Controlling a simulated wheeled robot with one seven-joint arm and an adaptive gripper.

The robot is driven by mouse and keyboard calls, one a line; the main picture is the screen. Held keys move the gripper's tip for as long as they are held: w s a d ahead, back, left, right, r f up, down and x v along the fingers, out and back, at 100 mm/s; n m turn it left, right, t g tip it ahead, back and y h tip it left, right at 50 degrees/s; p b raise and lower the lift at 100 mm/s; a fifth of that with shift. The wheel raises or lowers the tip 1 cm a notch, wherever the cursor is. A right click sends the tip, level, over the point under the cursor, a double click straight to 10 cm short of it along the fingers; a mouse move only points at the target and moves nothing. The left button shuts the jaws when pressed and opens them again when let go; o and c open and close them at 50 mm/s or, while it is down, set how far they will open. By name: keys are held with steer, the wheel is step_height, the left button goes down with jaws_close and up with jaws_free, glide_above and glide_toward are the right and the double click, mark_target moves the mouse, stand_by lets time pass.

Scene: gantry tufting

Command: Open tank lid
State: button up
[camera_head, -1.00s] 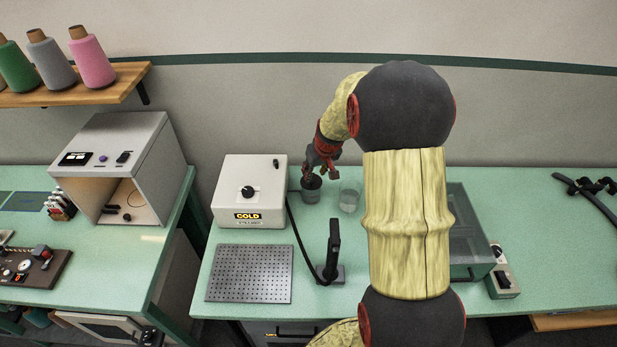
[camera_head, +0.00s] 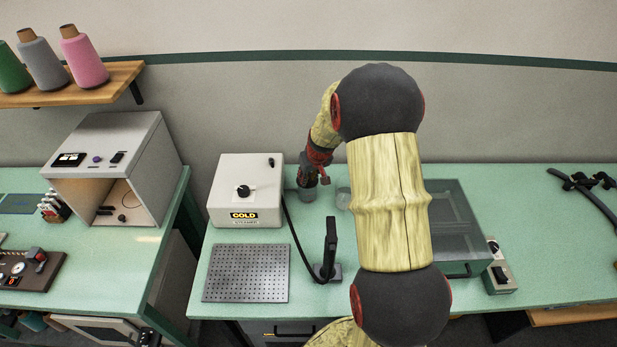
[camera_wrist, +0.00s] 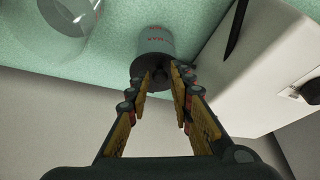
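A see-through box that looks like the tank (camera_head: 458,215) stands right of my arm on the green bench. A flat clear panel seems to cover its top; my arm hides its left part. My gripper (camera_head: 312,176) is far to its left, at the back of the bench, pointing down at a small grey canister (camera_head: 307,192). In the wrist view the canister (camera_wrist: 155,45) has a dark round end with a knob facing me. My gripper's fingers (camera_wrist: 163,72) are apart, with the knob between or just beyond the tips; contact cannot be told.
A clear glass beaker (camera_head: 343,198) stands right of the canister. A white box marked COLD (camera_head: 245,190) is close on its left. A black upright handle (camera_head: 330,245) and a perforated plate (camera_head: 246,273) are in front. A switch box (camera_head: 499,275) sits right of the tank.

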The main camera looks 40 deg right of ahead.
jaws_close()
steer(key=shift+r, duration=0.1)
stand_by(0.6)
steer(key=r+g+p, duration=0.1)
steer(key=p, duration=0.1)
steer(key=w+g+y+p, duration=0.1)
steer(key=p, duration=0.2)
steer(key=shift+d+r, duration=0.4)
steer(key=w+g+y+p, duration=0.1)
steer(key=p, duration=0.1)
steer(key=d+r+g+y+p, duration=0.1)
steer(key=p, duration=0.1)
steer(key=shift+w+d+m+g+y, duration=0.15)
steer(key=shift+w+m+g+y, duration=0.15)
steer(key=shift+w, duration=0.1)
steer(key=shift+w+d+r+g+y+p, duration=0.15)
steer(key=shift+w+d+g+y+p, duration=0.25)
steer(key=shift+g+p, duration=0.2)
steer(key=shift+w+d+r+g+y+p, duration=0.15)
steer(key=shift+w+d+g+y+p, duration=0.1)
steer(key=shift+w+g+y+p, duration=0.35)
steer(key=shift+s, duration=0.1)
